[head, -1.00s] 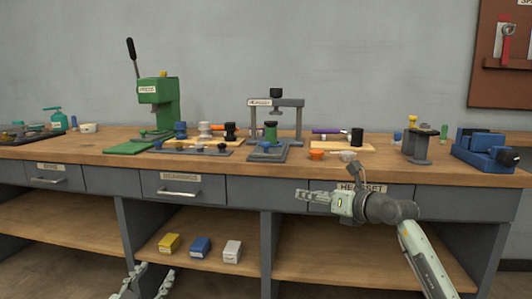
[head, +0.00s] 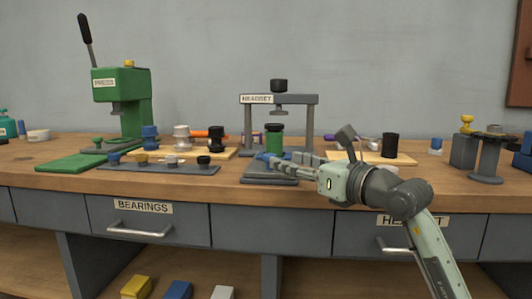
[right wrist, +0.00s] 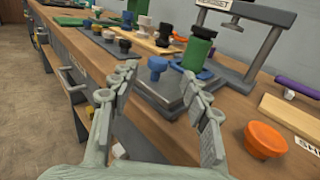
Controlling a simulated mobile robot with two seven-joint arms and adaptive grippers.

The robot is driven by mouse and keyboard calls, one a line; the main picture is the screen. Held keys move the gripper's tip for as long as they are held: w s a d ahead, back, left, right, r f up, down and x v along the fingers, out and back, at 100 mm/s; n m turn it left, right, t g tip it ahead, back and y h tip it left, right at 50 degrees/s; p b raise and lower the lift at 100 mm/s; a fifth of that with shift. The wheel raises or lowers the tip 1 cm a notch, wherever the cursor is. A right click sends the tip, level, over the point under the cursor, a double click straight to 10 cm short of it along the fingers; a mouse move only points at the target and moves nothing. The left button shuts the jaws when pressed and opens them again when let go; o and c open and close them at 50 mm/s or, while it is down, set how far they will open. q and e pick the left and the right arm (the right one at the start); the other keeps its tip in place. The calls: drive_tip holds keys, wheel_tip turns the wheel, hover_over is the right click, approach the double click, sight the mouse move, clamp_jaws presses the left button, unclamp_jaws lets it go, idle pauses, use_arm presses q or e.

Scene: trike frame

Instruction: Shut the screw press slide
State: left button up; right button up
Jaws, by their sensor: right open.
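The screw press (head: 314,120) is a grey gantry labelled HEADSET, with a black knob on top, at the middle of the bench. Its slide, a grey plate (head: 270,180), sticks out toward the bench's front edge. A green cylinder (head: 274,138) with a dark top stands at the press; it also shows in the right wrist view (right wrist: 197,50). A blue knob (right wrist: 157,66) stands on the slide's front part. My right gripper (right wrist: 171,90) is open at the slide's front, with the knob ahead between its fingers, apparently untouched. My left gripper is out of view.
A green arbor press (head: 122,85) and a grey tray (head: 160,167) of small parts are to the left. An orange cup (right wrist: 265,139) sits close to my right finger. A wooden board (head: 370,158) and grey stands (head: 488,155) are to the right. Drawers are below.

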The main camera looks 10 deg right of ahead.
sight(270, 154)
drive_tip(key=x, duration=0.7)
drive_tip(key=shift+a, duration=0.15)
clamp_jaws()
drive_tip(key=shift+w, duration=0.1)
